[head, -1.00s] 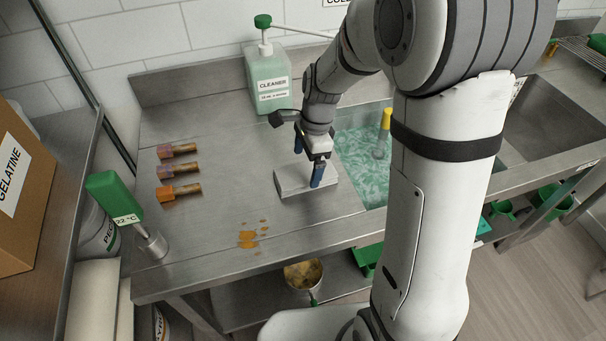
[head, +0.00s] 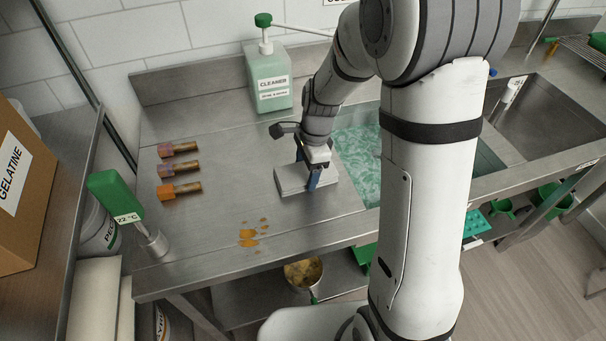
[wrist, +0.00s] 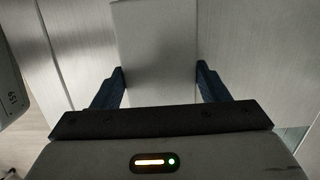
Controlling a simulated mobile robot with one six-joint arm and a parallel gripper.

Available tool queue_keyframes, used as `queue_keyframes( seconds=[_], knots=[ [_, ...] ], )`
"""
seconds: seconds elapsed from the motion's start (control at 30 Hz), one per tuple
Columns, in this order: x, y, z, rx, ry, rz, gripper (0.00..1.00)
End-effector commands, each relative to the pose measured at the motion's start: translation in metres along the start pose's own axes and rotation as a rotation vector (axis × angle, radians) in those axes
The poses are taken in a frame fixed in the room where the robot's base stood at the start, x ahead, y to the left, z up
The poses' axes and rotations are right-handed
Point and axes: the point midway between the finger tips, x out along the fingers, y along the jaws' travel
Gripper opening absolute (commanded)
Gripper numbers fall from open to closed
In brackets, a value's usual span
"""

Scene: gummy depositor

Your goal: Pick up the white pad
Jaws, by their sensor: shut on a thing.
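The white pad (head: 291,181) is a pale rectangular block on the steel counter, left of the sink. My gripper (head: 314,180) is over its right part, pointing down, with its blue fingers on either side of the pad. In the wrist view the pad (wrist: 155,45) runs up between the two fingers (wrist: 160,85), and my gripper is shut on it. The pad looks level and at the counter surface; I cannot tell whether there is any gap beneath it.
Orange spots (head: 249,236) lie on the counter in front of the pad. Several brown-handled tools (head: 180,168) lie to the left. A cleaner bottle (head: 269,80) stands behind. A green-handled thermometer (head: 118,198) stands front left.

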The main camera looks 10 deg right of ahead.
Motion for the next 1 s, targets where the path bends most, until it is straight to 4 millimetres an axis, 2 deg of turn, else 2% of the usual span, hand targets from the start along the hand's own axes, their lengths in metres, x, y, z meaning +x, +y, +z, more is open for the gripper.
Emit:
queue_keyframes(
  seconds=[0.1, 0.37, 0.47, 0.8, 1.0],
  knots=[
    [0.0, 0.0, 0.0, 0.0, 0.0, 0.0, 0.45],
    [-0.004, -0.001, 0.0, 0.0, 0.0, -0.002, 0.44],
    [-0.016, -0.001, 0.002, -0.001, 0.001, -0.005, 0.44],
    [-0.081, -0.001, 0.011, 0.001, 0.001, -0.004, 0.44],
    [-0.098, 0.0, 0.014, 0.001, 0.0, -0.001, 0.44]
  ],
)
